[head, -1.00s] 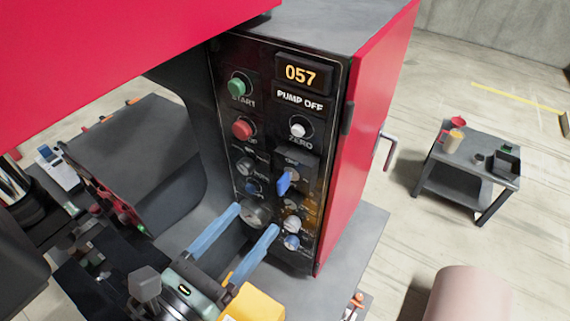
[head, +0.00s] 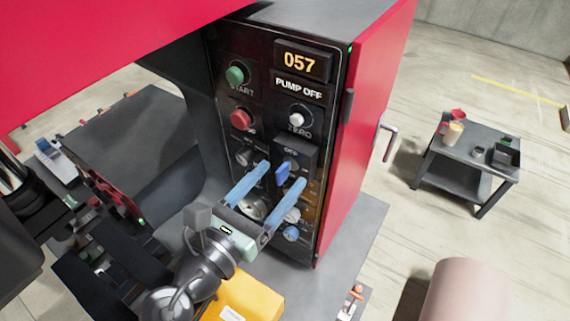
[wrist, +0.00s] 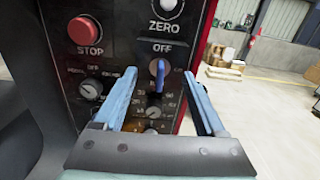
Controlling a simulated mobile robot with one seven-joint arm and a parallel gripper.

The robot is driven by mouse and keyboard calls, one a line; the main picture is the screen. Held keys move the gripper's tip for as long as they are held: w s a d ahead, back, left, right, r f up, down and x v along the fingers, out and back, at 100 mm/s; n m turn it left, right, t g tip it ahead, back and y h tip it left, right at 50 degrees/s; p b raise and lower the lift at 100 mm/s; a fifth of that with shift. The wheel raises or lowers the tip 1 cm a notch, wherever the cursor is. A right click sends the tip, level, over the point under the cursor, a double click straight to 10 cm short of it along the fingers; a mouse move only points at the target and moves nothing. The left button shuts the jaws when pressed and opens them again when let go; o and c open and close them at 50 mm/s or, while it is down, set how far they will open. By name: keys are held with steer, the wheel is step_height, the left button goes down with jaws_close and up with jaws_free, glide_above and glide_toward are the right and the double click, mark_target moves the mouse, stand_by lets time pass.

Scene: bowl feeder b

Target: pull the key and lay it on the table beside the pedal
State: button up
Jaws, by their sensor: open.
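The blue key (head: 282,175) sits in its black switch block on the dark control panel, below the PUMP OFF sign. It also shows under the word OFF in the wrist view (wrist: 158,70). My gripper (head: 284,173) is open and empty, its light blue fingers reaching toward the panel. In the wrist view my gripper (wrist: 160,74) has one finger to each side of the key, with gaps on both sides. I cannot tell whether the fingertips reach past the key's front. A grey table surface (head: 350,228) shows beside the cabinet. I cannot make out a pedal.
Near my fingers are the red STOP button (head: 241,119), the white ZERO button (head: 300,116) and several knobs (wrist: 91,88). The red cabinet side (head: 368,120) has a handle. A yellow box (head: 240,292) is below my wrist. A cart (head: 468,150) stands at right.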

mark_target(277, 181)
steer(key=shift+w+d, duration=0.35)
steer(key=shift+w, duration=0.15)
steer(key=shift+p, duration=0.85)
stand_by(0.9)
jaws_close()
stand_by(0.9)
steer(key=shift+s+a, duration=0.15)
stand_by(0.4)
steer(key=shift+p+v, duration=0.75)
steer(key=shift+v, duration=2.1)
steer(key=shift+f, duration=0.1)
